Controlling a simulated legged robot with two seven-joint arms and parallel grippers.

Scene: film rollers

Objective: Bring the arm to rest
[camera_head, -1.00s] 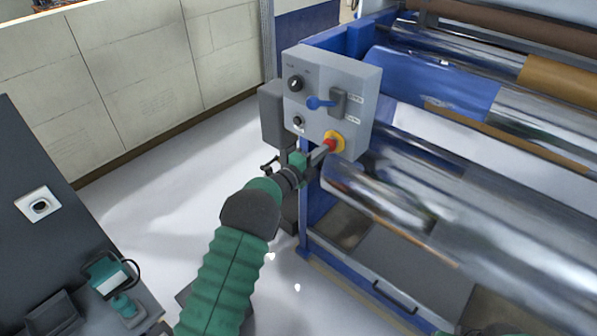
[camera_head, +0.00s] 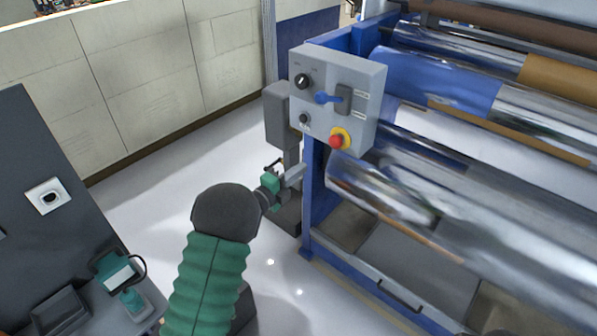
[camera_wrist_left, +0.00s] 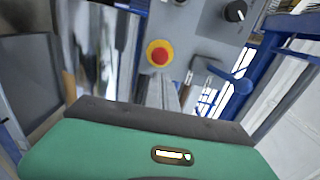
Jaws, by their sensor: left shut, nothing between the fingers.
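My left arm comes in from the lower left in the head view, with a green ribbed sleeve. My left gripper (camera_head: 294,174) is shut and empty, just below and left of the grey control box (camera_head: 322,127). The gripper is apart from the red emergency button (camera_head: 336,141) on its yellow ring. In the left wrist view the shut fingers (camera_wrist_left: 165,90) point toward the control box, and the red button (camera_wrist_left: 159,55) shows above them. My right gripper is not in view.
The blue-framed roller machine (camera_head: 313,195) with shiny rollers (camera_head: 420,190) fills the right side. A dark panel with a white socket (camera_head: 48,197) and a green-grey device (camera_head: 118,273) stand at the left. Pale floor (camera_head: 150,180) lies open between them, before a block wall (camera_head: 130,75).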

